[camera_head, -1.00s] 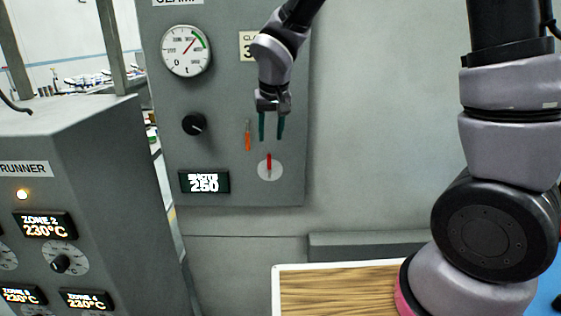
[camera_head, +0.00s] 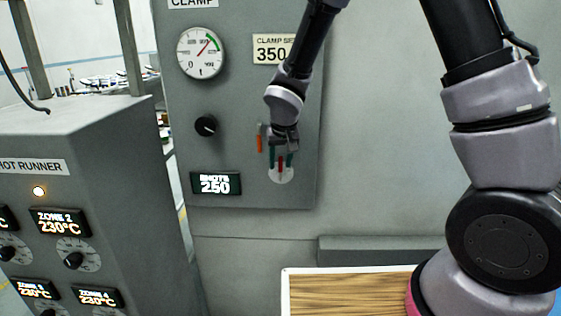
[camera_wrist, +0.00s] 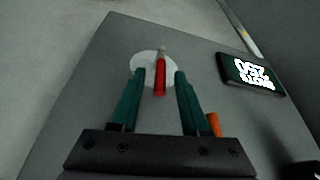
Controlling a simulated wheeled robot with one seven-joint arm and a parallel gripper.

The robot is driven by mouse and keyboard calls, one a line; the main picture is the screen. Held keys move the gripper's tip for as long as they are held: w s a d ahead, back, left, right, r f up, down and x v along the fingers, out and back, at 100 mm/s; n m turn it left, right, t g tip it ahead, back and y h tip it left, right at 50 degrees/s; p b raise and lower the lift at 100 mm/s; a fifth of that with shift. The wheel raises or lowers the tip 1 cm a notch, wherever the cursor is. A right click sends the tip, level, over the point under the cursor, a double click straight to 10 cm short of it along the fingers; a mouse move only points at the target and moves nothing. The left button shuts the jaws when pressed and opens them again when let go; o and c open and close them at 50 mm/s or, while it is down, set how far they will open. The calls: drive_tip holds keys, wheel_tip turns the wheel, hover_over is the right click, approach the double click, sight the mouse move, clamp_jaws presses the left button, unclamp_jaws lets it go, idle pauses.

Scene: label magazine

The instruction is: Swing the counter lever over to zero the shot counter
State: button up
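The red counter lever (camera_head: 281,165) stands on a round white plate (camera_head: 284,177) low on the grey clamp panel. In the wrist view the lever (camera_wrist: 160,76) lies between the two green fingers of my gripper (camera_wrist: 158,74). My gripper (camera_head: 281,160) is open, with a finger on either side of the lever and gaps showing. The shot counter display (camera_head: 215,183) left of the lever reads 250; it also shows upside down in the wrist view (camera_wrist: 250,73).
An orange lever (camera_head: 260,139) sits just left of my gripper, with a black knob (camera_head: 206,126) and a gauge (camera_head: 201,52) further left. The hot runner cabinet (camera_head: 100,130) stands at the left. A wood-topped surface (camera_head: 345,295) lies below.

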clamp_jaws()
idle(1.3)
